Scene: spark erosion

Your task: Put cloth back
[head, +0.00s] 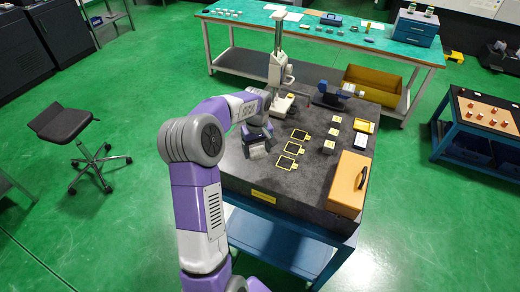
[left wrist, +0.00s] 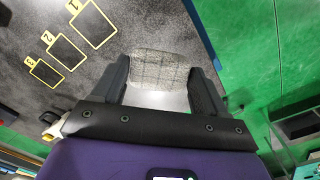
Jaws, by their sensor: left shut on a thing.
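The cloth (left wrist: 161,70) is a grey, folded-looking piece with a fine pattern. In the left wrist view it sits between the two fingers of my left gripper (left wrist: 164,88), which is shut on it. In the head view the left gripper (head: 259,142) is low over the left front part of the dark granite table (head: 235,172), with the pale cloth (head: 258,152) just below it. I cannot tell whether the cloth touches the tabletop. My right gripper is not in view.
Yellow-framed numbered dark pads (head: 284,162) lie right of the gripper. An orange case (head: 348,184) stands at the table's right front corner. A height-gauge stand (head: 279,70) rises behind, with a blue vise-like device (head: 332,94) nearby. The left front tabletop is mostly clear.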

